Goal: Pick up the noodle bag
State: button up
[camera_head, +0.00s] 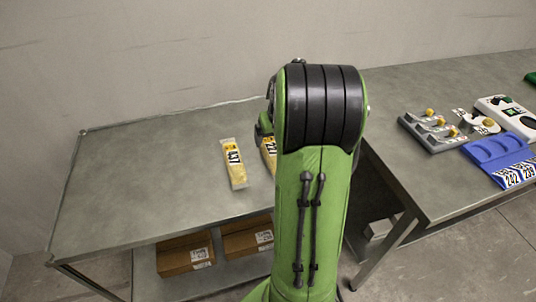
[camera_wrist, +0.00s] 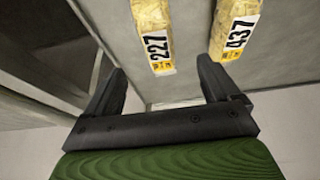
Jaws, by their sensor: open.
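Two yellow noodle bags with white number labels lie on the grey left table. The bag labelled 437 (camera_head: 233,165) is in full view in the head view, and its labelled end shows at the top right of the wrist view (camera_wrist: 236,35). The bag labelled 227 (camera_head: 269,150) lies just right of it, partly hidden by my arm; in the wrist view (camera_wrist: 153,30) it is ahead, roughly in line with the gap between my fingers. My gripper (camera_wrist: 161,66) is open with nothing between its fingers.
The left table (camera_head: 130,180) is bare left of the bags, with cardboard boxes (camera_head: 185,254) on its lower shelf. A gap separates the tables.

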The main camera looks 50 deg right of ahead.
aim_at(272, 148)
jog(key=b+x, duration=0.3)
jog(key=x, duration=0.6)
jog(key=shift+w+d+f, duration=0.15)
jog(key=shift+d+f, duration=0.05)
jog(key=shift+f, duration=0.05)
jog(key=shift+r, duration=0.1)
jog(key=shift+c, duration=0.9)
jog(key=c, duration=1.2)
